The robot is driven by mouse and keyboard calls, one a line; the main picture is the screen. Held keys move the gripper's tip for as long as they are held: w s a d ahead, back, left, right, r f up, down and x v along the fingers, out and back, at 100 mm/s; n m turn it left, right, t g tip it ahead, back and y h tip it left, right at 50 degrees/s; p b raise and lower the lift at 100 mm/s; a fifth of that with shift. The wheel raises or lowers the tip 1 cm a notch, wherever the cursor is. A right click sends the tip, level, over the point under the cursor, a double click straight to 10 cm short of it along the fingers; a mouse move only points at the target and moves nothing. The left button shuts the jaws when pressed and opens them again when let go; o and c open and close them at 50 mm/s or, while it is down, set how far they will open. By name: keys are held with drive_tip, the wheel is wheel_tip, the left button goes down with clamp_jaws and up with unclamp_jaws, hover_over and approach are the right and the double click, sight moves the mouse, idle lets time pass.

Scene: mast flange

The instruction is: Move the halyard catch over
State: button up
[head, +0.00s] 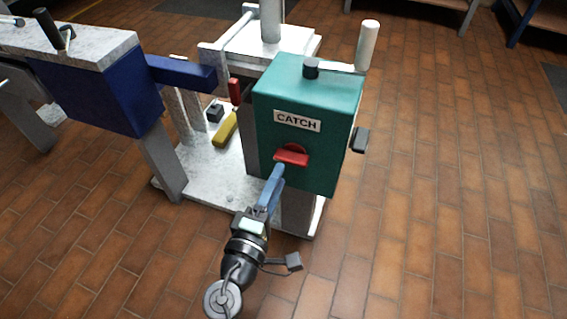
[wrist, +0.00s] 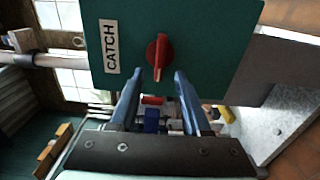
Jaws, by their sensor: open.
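The halyard catch is a red knob (head: 292,156) on the front face of a teal box (head: 270,98), below a white label reading CATCH (head: 297,121). In the wrist view the red catch (wrist: 157,62) stands just beyond the fingertips, with the label (wrist: 109,47) to its left. My gripper (head: 278,172) is just in front of the catch in the head view. In the wrist view my gripper (wrist: 155,78) has its two blue fingers apart, with nothing held between them. The catch lies roughly in line with the gap. I cannot tell whether a finger touches it.
A crank with a white handle (head: 368,46) tops the box, and a dark knob (head: 361,140) sticks out at its right. A yellow-handled part (head: 225,128) stands left, beside a blue beam (head: 182,72). The brick floor (head: 450,200) at right is clear.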

drive_tip(key=v, duration=0.8)
drive_tip(key=shift+p, duration=0.45)
drive_tip(key=shift+r, duration=0.1)
